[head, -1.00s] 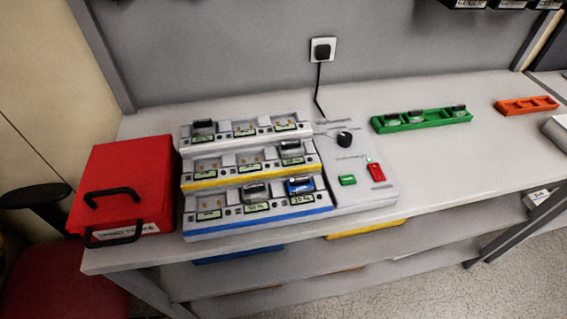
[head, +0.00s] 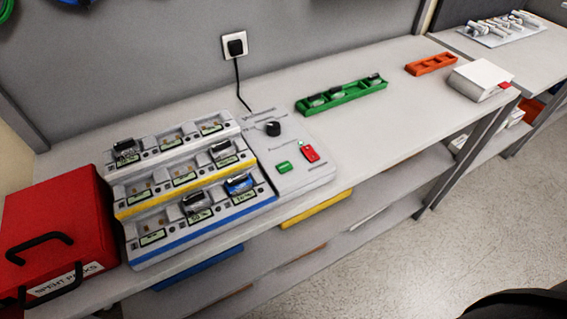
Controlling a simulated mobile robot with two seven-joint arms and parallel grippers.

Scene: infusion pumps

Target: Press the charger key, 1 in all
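The charger (head: 185,195) stands on the bench in the head view, with three stepped rows edged white, yellow and blue. Several of its bays hold packs; one pack in the blue row (head: 238,184) is blue. Its grey control panel (head: 300,185) on the right carries a black knob (head: 272,129), a green key (head: 283,167) and a red switch (head: 310,153). A small green light (head: 300,142) shows by the red switch. Neither of my grippers is in view.
A red box labelled "SPENT PACKS" (head: 75,215) stands left of the charger. A green tray (head: 340,97) with several packs, an orange tray (head: 431,64) and a white box (head: 480,78) lie to the right. A wall socket (head: 235,45) feeds the cable. The bench front right of the panel is clear.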

